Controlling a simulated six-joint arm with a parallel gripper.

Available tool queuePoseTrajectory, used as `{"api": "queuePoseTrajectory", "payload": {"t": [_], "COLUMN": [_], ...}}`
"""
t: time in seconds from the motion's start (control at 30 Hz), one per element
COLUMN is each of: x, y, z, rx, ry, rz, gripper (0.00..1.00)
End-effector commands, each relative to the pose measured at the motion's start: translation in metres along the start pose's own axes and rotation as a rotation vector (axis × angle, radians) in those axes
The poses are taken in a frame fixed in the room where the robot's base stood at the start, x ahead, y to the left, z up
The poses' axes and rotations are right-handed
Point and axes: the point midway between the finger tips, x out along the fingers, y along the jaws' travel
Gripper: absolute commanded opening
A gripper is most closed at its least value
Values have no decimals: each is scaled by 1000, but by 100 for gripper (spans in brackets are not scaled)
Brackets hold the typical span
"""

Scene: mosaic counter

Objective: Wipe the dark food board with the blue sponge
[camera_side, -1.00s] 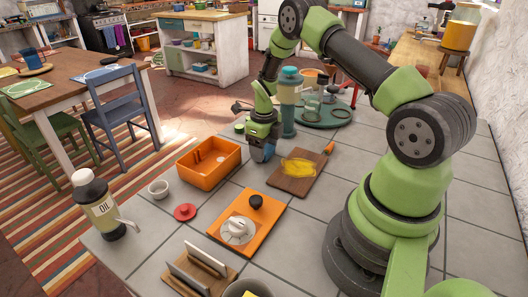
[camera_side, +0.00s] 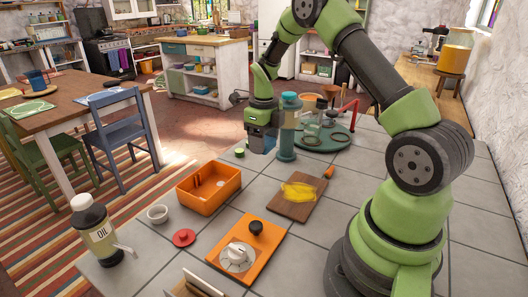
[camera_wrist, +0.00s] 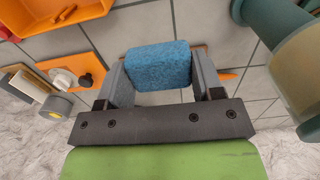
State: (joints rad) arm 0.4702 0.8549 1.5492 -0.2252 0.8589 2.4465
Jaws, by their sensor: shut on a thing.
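The food board (camera_side: 284,210) is brown with an orange handle and lies flat on the grey tiled counter. A yellow patch (camera_side: 299,192) covers its middle. My gripper (camera_side: 262,148) is in the air behind and left of the board, next to the tall teal-topped container. In the wrist view, my gripper (camera_wrist: 160,88) is shut on the blue sponge (camera_wrist: 158,66), a block held between both fingers. The sponge hides much of what lies behind it in the wrist view.
The teal container (camera_side: 288,125) stands close on the right of my gripper. An orange bin (camera_side: 207,204) is left of the board. A green round tray (camera_side: 345,140) with several items is behind. An orange board (camera_side: 232,262), red lid (camera_side: 183,237) and oil bottle (camera_side: 97,233) are nearer.

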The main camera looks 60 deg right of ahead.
Motion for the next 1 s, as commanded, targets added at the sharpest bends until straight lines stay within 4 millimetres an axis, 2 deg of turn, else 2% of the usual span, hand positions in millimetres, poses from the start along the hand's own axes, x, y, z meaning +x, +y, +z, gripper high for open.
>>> {"api": "queuePoseTrajectory", "payload": {"t": [0.23, 0.27, 0.3, 0.33, 0.5, 0.8, 1.0], "x": [-2, -2, -1, -1, 0, 7, 12], "y": [0, 0, 0, 0, 2, 17, 20], "z": [0, 0, 0, 0, -4, -41, -49], "rx": [0, 0, 0, 0, 0, 0, 1], "ry": [0, 0, 0, 0, 2, 2, 1], "rz": [0, 0, 0, 0, 0, 1, 1], "gripper": [38, 56, 47, 42, 42, 42, 42]}}
